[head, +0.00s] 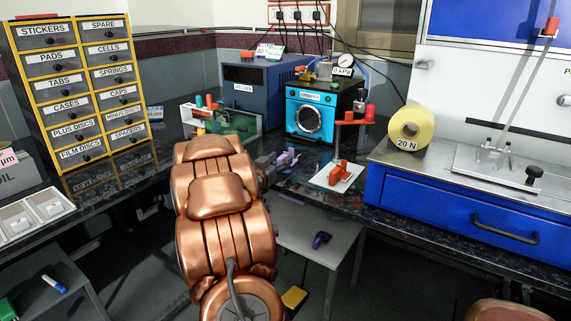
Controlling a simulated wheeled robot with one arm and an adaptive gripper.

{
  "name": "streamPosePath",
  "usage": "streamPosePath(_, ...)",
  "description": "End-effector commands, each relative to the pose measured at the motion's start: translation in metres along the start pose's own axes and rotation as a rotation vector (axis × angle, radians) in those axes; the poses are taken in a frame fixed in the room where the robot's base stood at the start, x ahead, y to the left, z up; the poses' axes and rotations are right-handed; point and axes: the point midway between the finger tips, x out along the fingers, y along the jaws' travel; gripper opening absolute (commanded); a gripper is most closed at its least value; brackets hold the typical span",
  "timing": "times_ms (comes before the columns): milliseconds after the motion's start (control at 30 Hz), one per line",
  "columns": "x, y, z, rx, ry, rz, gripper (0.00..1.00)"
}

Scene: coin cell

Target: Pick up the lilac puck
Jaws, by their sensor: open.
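My gripper (276,164) is small in the head view, just past the copper arm and over the dark worktop. It is open. Small lilac shapes (289,158) show right at its end. I cannot tell whether they are the lilac puck, another lilac part or the fingertips, nor whether anything touches. No clear round lilac puck stands out elsewhere. A dark purple object (321,240) lies on a low grey table (290,236) under the worktop. My arm hides part of the worktop behind it.
A blue crimper (311,116) with a round front stands behind my gripper. A white plate with an orange-red post (337,176) stands to its right. A green-fronted fixture (226,121) is at left. A yellow 20 N roll (409,128) sits on the blue drawer unit (470,215).

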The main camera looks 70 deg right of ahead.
Motion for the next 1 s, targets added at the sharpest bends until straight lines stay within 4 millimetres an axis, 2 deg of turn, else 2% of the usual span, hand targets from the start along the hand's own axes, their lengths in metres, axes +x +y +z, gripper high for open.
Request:
streamPosePath(167,0.017,0.0,0.001,0.001,0.002,0.002,0.5)
streamPosePath(467,0.019,0.0,0.001,0.0,0.0,0.0,0.49)
streamPosePath(933,0.018,-0.001,0.001,0.0,0.0,0.0,0.0)
streamPosePath(1000,0.018,-0.001,0.001,0.0,0.0,0.0,0.0)
